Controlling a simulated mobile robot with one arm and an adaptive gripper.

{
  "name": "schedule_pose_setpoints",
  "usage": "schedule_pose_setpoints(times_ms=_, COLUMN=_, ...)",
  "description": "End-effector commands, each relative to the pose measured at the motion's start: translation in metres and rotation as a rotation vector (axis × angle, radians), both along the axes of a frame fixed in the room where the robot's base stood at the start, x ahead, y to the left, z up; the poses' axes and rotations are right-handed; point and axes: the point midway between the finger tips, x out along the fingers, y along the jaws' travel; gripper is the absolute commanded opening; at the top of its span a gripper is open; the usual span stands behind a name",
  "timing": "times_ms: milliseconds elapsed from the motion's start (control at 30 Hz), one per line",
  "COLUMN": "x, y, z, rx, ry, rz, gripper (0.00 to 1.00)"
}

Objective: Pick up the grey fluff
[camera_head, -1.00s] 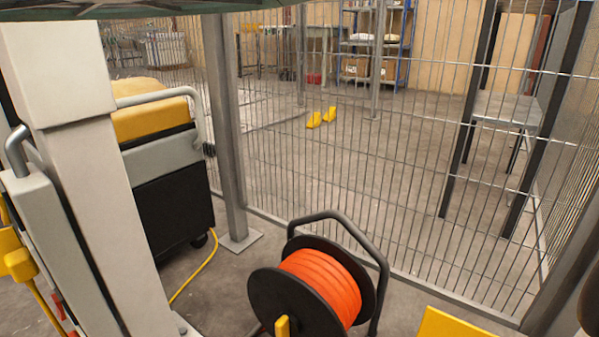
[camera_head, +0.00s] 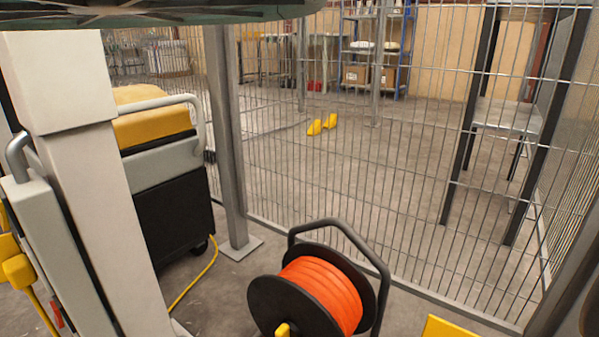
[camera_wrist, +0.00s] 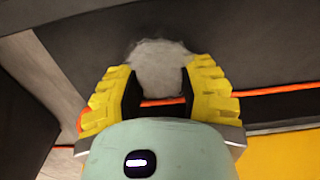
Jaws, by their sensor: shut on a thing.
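My gripper (camera_wrist: 160,88) shows in the wrist view with its two yellow ribbed fingers on either side of the grey fluff (camera_wrist: 160,62). The fluff is a pale grey, fuzzy lump at the fingertips, and part of it sits between the dark inner pads. The gripper is shut on it. Neither the gripper nor the fluff shows in the head view.
In the head view an orange cable reel (camera_head: 318,292) stands on the floor before a wire mesh fence (camera_head: 350,190). A black and grey cart with a yellow top (camera_head: 153,128) stands at left. A yellow object (camera_head: 450,328) is at the bottom right.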

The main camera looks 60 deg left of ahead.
Motion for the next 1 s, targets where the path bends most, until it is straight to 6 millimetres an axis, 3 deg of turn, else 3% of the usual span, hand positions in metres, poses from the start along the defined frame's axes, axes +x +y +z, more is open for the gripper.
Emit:
schedule_pose_setpoints(times_ms=600, x=0.0, y=0.0, z=0.001, rx=0.0, ry=0.0, rz=-0.001, gripper=0.26)
schedule_pose_setpoints(times_ms=1000, x=0.0, y=0.0, z=0.03, rx=0.0, ry=0.0, rz=0.0, gripper=0.26)
